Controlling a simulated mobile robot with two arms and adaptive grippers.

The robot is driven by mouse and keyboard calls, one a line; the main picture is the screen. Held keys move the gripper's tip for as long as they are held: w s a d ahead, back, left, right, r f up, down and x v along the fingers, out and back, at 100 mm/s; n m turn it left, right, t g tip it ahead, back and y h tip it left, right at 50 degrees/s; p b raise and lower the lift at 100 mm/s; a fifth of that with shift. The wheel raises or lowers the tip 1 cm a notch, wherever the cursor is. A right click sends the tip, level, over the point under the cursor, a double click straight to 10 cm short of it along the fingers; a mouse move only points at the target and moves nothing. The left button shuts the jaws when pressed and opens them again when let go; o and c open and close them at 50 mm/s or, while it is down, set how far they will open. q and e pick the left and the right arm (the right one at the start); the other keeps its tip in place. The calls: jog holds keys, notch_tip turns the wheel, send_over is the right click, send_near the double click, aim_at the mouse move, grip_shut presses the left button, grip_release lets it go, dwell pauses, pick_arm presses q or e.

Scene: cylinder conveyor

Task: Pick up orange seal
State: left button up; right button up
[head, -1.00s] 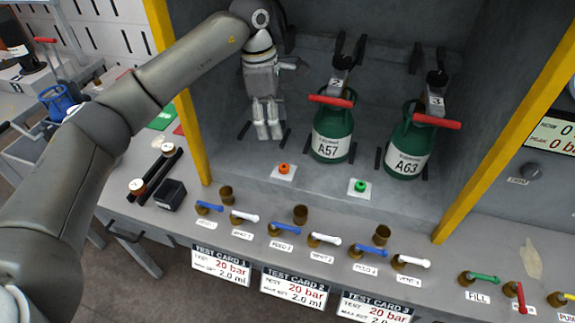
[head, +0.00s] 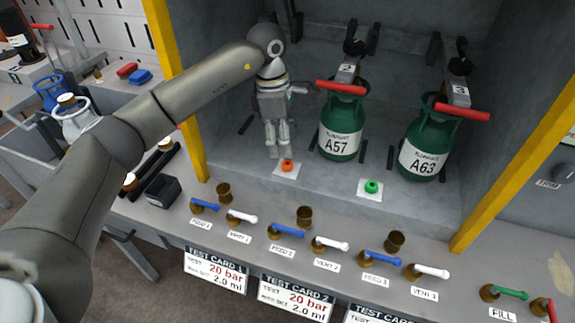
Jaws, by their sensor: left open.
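The orange seal (head: 287,165) is a small round piece on a white square pad on the grey floor of the bay. My left gripper (head: 278,150) points down just behind and slightly left of the seal in the head view. Its fingers are apart and hold nothing. Its tips look close to the pad, but I cannot tell their exact height above it. My right gripper does not show.
A green seal (head: 371,187) lies on another white pad to the right. Two green cylinders, A57 (head: 341,131) and A63 (head: 423,152), stand behind. Yellow posts (head: 176,90) flank the bay. Several valve handles (head: 287,231) line the front ledge. A black box (head: 162,191) sits left.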

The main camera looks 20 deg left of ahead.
aim_at(287, 163)
pick_arm(q)
jog(key=f, duration=0.4)
jog(key=d+f+p, duration=0.1)
jog(key=f, duration=0.1)
jog(key=shift+w+f, duration=0.1)
jog(key=shift+f, duration=0.3)
jog(key=shift+a, duration=0.1)
jog(key=c, duration=0.8)
